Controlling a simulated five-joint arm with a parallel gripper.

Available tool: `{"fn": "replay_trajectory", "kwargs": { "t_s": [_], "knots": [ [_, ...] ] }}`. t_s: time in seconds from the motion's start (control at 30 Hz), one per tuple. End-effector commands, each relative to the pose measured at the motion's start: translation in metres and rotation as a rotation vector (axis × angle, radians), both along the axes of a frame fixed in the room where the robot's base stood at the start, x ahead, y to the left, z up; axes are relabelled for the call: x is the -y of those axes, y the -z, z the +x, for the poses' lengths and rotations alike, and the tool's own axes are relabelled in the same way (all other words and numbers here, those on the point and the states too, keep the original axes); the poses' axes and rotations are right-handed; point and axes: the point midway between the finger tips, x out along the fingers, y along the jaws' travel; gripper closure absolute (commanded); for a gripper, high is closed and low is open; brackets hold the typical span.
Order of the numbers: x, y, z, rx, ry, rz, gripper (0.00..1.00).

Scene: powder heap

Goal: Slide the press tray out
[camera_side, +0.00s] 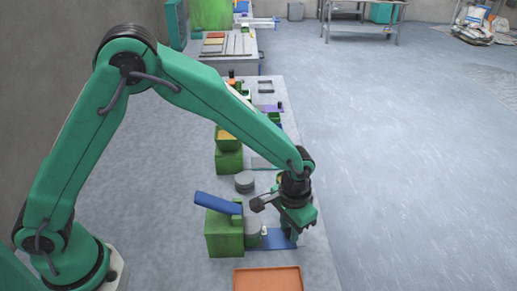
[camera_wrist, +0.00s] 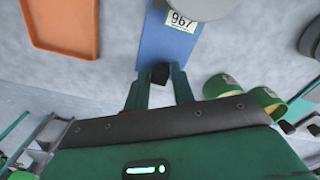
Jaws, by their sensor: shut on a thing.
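The press (camera_side: 222,232) is a green block with a raised blue lever (camera_side: 218,203) on the bench. The press tray (camera_side: 271,241) is a flat blue plate at its right side. In the wrist view the tray (camera_wrist: 163,45) runs up from my fingers and carries a white label (camera_wrist: 181,20) reading 967. My gripper (camera_side: 291,236) is at the tray's right end. In the wrist view my gripper (camera_wrist: 158,84) has its green fingers either side of a small dark knob at the tray's near end, shut on it. The tray's far end is hidden.
An orange tray (camera_side: 267,280) lies on the bench in front of the press. A grey cylinder (camera_side: 253,229) stands between press and gripper, and a grey round piece (camera_side: 244,182) lies behind. More green equipment (camera_side: 229,160) stands farther back. The floor right of the bench is clear.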

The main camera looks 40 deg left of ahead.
Motion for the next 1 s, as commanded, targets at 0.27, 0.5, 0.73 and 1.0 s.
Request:
{"fn": "replay_trajectory", "kwargs": {
  "t_s": [0.27,0.5,0.73,1.0],
  "knots": [
    [0.012,-0.001,0.013,0.005,-0.001,-0.003,0.95],
    [0.021,-0.001,0.023,0.005,-0.002,-0.003,0.95],
    [0.030,-0.002,0.032,0.006,-0.002,-0.004,0.95],
    [0.033,-0.002,0.035,0.007,-0.002,-0.004,0.64]
  ]
}}
